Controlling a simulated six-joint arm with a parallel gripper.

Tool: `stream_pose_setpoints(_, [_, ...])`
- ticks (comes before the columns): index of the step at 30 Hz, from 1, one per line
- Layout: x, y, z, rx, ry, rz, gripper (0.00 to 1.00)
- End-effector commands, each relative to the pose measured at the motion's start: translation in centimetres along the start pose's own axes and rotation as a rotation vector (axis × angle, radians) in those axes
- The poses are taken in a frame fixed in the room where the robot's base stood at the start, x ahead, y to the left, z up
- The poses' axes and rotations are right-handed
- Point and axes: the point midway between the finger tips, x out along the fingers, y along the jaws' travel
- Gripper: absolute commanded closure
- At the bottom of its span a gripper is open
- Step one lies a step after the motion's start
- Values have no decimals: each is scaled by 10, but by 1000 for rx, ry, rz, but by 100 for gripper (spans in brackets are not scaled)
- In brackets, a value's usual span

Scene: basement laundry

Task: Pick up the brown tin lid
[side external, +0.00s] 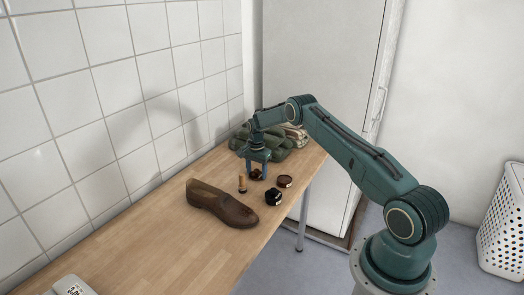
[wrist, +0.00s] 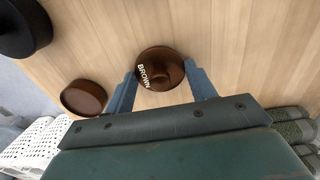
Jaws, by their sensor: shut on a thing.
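The brown tin lid (wrist: 160,68) is round, dark brown, with the word BROWN in white on its top. In the wrist view it sits between the two blue fingers of my gripper (wrist: 161,72), which is shut on it. In the side view my gripper (side external: 258,166) points down at the far part of the bench, with the lid (side external: 256,174) low between its fingers. I cannot tell whether the lid still touches the wood. An open round tin of brown stuff (side external: 284,181) stands just to the right; it also shows in the wrist view (wrist: 84,97).
A brown shoe (side external: 222,203) lies nearer on the wooden bench (side external: 150,245). Green folded cloth or shoes (side external: 270,150) lie behind my gripper. The tiled wall borders the left; the near bench is mostly clear.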

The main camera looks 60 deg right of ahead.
Motion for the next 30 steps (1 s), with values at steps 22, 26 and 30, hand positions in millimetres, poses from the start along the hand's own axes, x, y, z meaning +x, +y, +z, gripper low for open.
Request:
stream_pose_setpoints(22, [-54,-1,-1,0,2,-4,66])
stream_pose_setpoints(26, [-81,-1,0,0,2,-4,66])
stream_pose_setpoints(30, [-112,-1,0,0,2,-3,66])
